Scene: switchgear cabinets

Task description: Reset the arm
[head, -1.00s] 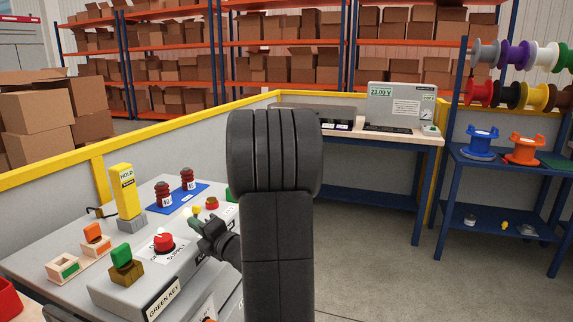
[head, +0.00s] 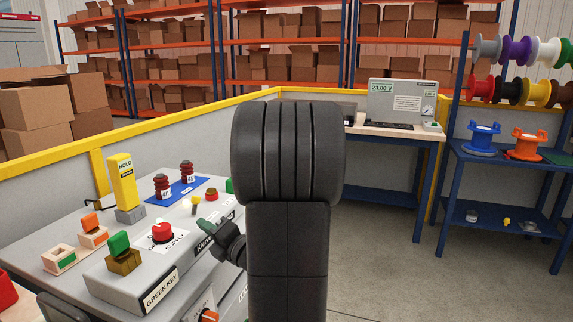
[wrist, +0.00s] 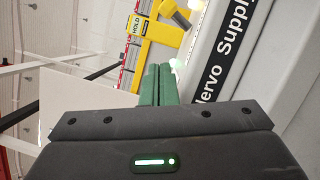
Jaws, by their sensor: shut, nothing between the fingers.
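The red button (head: 163,231) on the grey panel lies to the left of the gripper. In the wrist view a white-lettered black label (wrist: 222,65) is to the right of the fingers.
A yellow HOLD post (head: 123,182), a green key block (head: 121,252) and dark red insulators (head: 187,173) on a blue mat stand on the bench. A yellow-topped barrier (head: 200,108) runs behind. A workbench (head: 400,132) and spool rack (head: 500,160) are right. Floor between is clear.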

